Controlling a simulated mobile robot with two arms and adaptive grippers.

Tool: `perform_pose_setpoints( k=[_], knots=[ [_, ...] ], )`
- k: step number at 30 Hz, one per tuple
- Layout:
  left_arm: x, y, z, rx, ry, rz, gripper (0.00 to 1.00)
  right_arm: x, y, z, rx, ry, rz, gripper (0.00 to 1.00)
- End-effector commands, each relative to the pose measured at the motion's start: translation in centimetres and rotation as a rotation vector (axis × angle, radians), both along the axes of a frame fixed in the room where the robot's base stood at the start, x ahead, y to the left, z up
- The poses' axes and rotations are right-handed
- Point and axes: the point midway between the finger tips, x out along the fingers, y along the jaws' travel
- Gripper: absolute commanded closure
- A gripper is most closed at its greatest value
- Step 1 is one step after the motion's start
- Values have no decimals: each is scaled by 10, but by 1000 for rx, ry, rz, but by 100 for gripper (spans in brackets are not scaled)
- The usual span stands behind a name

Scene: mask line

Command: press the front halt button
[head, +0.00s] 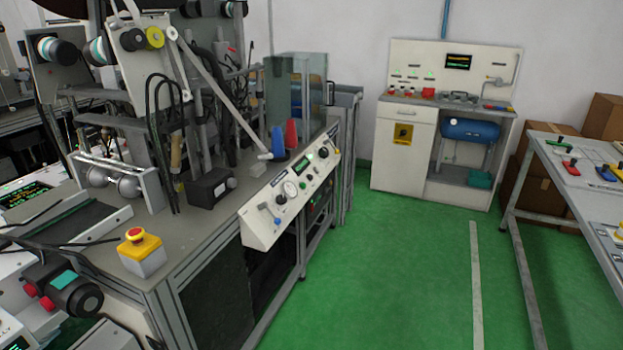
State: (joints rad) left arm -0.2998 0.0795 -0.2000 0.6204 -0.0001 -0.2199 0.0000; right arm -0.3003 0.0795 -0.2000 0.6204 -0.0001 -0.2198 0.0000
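A red mushroom-shaped halt button (135,234) sits on top of a yellow and white box (143,257). The box stands on the near front corner of the grey machine table (195,235), at the left of the head view. The button's top faces up and nothing covers it. Neither of my grippers shows in this view, so I cannot tell where they are relative to the button.
A sloped control panel (262,228) with knobs and gauges lines the machine's front edge. A dark motor with red caps (75,290) is left of the button. Green floor (400,270) is clear between the machine and a right-hand table (545,195). A white cabinet (402,150) stands behind.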

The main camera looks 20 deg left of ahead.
Motion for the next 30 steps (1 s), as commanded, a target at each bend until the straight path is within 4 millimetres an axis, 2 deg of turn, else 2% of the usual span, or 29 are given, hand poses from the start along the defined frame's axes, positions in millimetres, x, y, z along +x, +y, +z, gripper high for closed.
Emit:
perform_pose_setpoints(
  k=[1, 3, 30],
  knots=[
    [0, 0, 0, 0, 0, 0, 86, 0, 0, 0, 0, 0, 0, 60],
    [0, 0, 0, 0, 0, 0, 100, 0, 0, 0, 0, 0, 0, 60],
    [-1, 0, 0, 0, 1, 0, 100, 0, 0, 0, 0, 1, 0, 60]
  ],
)
